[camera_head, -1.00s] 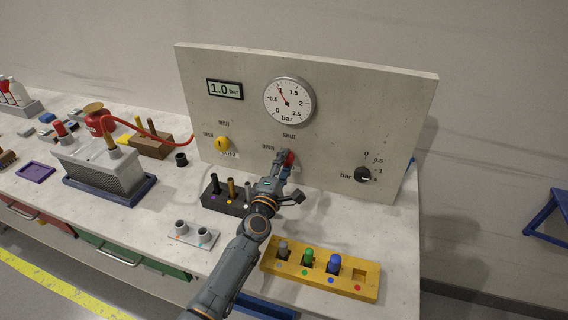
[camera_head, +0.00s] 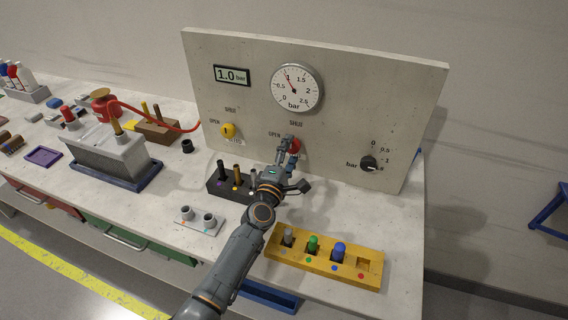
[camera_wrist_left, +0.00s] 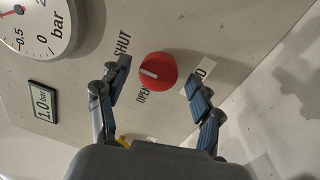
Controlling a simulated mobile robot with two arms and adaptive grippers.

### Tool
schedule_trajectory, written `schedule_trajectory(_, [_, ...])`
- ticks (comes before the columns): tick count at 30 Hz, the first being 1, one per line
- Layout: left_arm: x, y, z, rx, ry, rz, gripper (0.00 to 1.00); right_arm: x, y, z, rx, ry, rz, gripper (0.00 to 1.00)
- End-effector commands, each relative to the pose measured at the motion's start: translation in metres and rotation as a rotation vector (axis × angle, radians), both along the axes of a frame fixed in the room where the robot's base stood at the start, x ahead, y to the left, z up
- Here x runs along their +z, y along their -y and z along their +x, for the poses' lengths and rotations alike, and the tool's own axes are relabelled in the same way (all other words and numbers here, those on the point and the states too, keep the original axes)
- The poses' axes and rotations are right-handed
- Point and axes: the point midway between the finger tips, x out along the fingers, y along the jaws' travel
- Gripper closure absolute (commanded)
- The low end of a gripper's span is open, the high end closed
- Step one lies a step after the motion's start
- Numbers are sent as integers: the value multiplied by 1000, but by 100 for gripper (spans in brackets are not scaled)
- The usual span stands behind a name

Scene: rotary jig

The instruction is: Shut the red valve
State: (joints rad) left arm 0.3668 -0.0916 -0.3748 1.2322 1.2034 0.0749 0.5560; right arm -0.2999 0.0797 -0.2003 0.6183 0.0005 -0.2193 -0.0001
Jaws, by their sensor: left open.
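The red valve (camera_head: 294,146) is a round knob on the upright panel, below the gauge. It also shows in the left wrist view (camera_wrist_left: 158,71), where a white line on it points towards the OPEN label (camera_wrist_left: 143,97). The SHUT label (camera_wrist_left: 123,44) is on another side of the knob. My left gripper (camera_head: 289,150) is open in front of the knob. In the left wrist view its two fingers (camera_wrist_left: 158,82) stand on either side of the knob, with gaps visible between them and it. My right gripper is not in view.
A yellow valve (camera_head: 227,131) and a black bar knob (camera_head: 369,163) flank the red valve on the panel (camera_head: 420,110). The round gauge (camera_head: 296,88) and the display (camera_head: 232,76) reading 1.0 bar sit above. A yellow rack (camera_head: 285,256) and a black holder (camera_head: 216,184) stand near my arm.

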Motion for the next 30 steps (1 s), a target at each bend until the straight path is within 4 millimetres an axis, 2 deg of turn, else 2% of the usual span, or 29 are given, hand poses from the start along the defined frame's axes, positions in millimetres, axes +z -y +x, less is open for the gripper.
schedule_trajectory(5, [-4, -8, -25, 2, -4, -5, 35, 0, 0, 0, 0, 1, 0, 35])
schedule_trajectory(12, [-7, -24, -73, 1, -4, 0, 35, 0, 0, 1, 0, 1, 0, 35])
schedule_trajectory(18, [-8, -33, -101, 0, -2, 3, 35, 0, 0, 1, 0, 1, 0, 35])
schedule_trajectory(23, [-8, -36, -109, -1, -1, 2, 35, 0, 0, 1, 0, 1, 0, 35])
schedule_trajectory(30, [-9, -36, -110, -1, -1, 2, 35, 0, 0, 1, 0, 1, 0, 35])
